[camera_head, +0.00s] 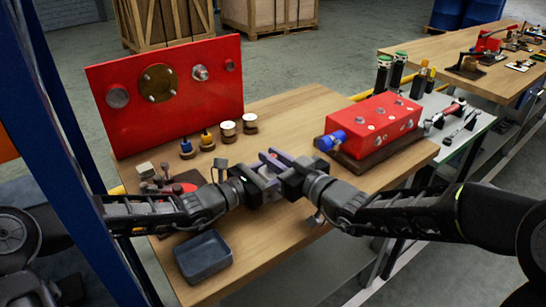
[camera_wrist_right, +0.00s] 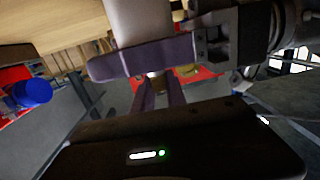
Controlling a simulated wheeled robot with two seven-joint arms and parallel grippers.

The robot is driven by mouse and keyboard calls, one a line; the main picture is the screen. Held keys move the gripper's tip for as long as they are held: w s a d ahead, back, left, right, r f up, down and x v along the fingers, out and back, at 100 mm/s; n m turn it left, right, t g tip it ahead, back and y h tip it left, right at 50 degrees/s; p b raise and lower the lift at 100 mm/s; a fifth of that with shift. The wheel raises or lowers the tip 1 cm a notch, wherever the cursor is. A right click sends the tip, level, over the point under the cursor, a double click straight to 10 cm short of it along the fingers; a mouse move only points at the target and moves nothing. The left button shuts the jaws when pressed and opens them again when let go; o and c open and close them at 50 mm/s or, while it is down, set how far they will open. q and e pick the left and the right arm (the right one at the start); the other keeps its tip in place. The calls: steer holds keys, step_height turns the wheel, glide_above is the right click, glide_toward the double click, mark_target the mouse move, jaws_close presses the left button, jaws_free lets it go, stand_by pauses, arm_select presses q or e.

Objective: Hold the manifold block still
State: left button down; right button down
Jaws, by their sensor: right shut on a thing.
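My left gripper (camera_head: 259,182) and right gripper (camera_head: 279,168) meet over the middle of the wooden bench, their fingers close together. A small pale grey block (camera_head: 264,193), which I take for the manifold block, shows partly between and below them. My right gripper is shut on it. The fingers hide most of the block, and I cannot tell whether it touches the bench. In the right wrist view, a pale piece (camera_wrist_right: 140,20) shows beside a purple-grey finger; my right fingers (camera_wrist_right: 157,95) are partly hidden. Whether the left gripper is open or shut is unclear.
A red block with fittings and a blue cap (camera_head: 375,122) sits on a brown base at right. An upright red panel (camera_head: 190,110) stands behind, with several small parts before it. A dark tray (camera_head: 203,257) lies at the front. A blue post (camera_head: 70,130) stands left.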

steer(key=n+g+y, duration=0.3)
steer(key=g, duration=0.1)
steer(key=shift+w+d+n+y, duration=0.1)
steer(key=shift+w+n+y, duration=0.05)
steer(key=shift+n+y, duration=0.25)
steer(key=shift+r+n+g+y, duration=0.15)
steer(key=shift+n+g+y, duration=0.3)
steer(key=shift+g, duration=0.35)
steer(key=n+g+y, duration=0.1)
steer(key=n+g, duration=0.1)
steer(key=shift+g, duration=0.3)
steer(key=shift+n+g, duration=0.35)
steer(key=shift+g, duration=0.25)
steer(key=c, duration=2)
jaws_free()
jaws_close()
